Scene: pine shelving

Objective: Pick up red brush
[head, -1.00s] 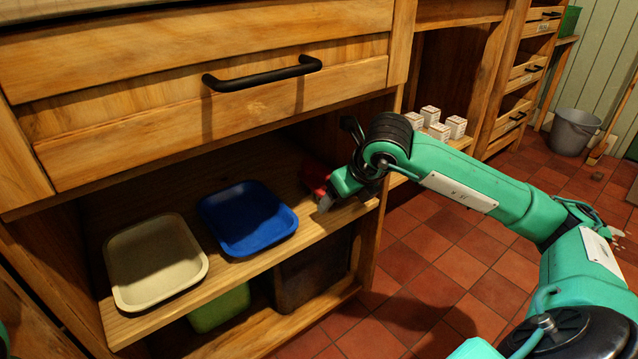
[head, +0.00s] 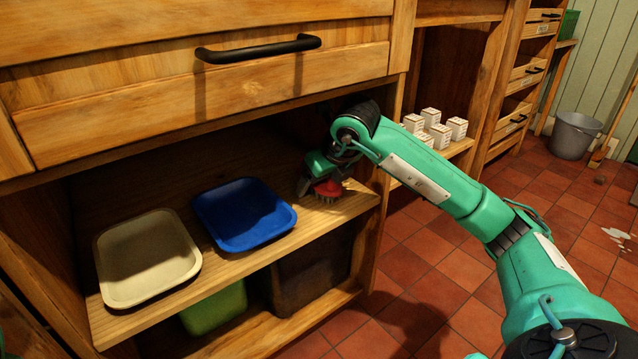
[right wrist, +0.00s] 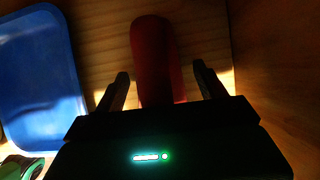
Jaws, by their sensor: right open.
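The red brush (head: 327,190) lies on the upper shelf board, to the right of the blue tray, and is partly covered by my right gripper in the head view. My right gripper (head: 318,188) is at the brush, inside the shelf opening. In the right wrist view the red brush (right wrist: 155,60) reaches between the two fingers of my right gripper (right wrist: 160,82). The fingers are open, with a gap on each side of the brush. My left gripper is not seen in the head view.
A blue tray (head: 283,226) and a beige tray (head: 108,278) stand on the same shelf to the left. A drawer with a black handle (head: 258,49) hangs above. The shelf's side post stands close on the right. White boxes (head: 430,128) stand on a shelf beyond it.

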